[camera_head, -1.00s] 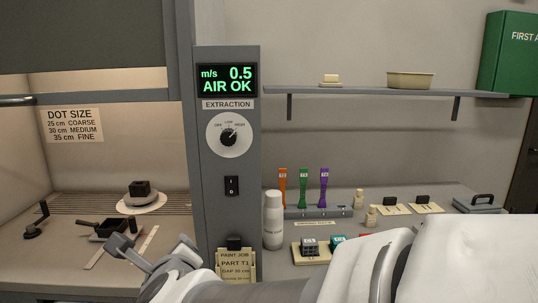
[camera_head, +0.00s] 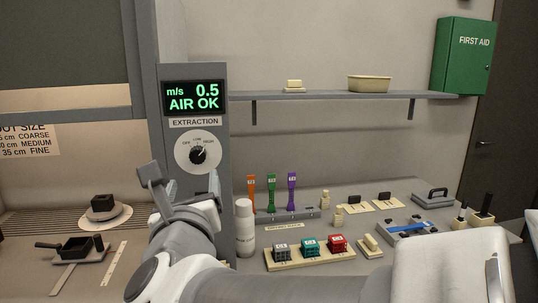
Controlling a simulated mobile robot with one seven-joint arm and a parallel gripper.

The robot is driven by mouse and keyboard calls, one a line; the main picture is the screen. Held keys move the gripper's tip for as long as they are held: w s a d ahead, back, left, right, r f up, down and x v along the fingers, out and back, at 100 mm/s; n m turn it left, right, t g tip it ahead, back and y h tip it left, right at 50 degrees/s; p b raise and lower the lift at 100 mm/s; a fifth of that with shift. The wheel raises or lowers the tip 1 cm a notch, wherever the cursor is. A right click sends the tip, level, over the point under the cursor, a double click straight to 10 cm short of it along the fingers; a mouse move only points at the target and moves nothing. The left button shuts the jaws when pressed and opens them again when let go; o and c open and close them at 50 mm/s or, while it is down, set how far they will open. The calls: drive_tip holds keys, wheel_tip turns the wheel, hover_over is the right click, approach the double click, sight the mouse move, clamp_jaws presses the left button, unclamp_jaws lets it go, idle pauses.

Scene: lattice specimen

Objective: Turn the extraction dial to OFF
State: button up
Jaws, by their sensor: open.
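The extraction dial (camera_head: 198,155) is a black knob on a white round plate marked OFF, LOW and HIGH. Its pointer slants up to the right, toward HIGH. It sits on a grey column below the EXTRACTION label (camera_head: 194,122) and a display (camera_head: 195,98) reading 0.5 m/s AIR OK. My gripper (camera_head: 184,186) is open and empty, with its fingers spread left and right just below the dial in the picture. I see no contact with the knob. The gripper and arm hide the lower column, including the rocker switch.
A shelf (camera_head: 330,96) runs along the wall right of the column. A white bottle (camera_head: 245,228) and a rack of coloured tools (camera_head: 290,214) stand close to my arm's right. Left is the hood, its sash (camera_head: 62,55) part raised, with a small pan (camera_head: 75,246) inside.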

sight(198, 158)
drive_tip(key=p+x, duration=0.1)
drive_tip(key=x, duration=1.2)
drive_tip(key=shift+d, duration=0.1)
clamp_jaws()
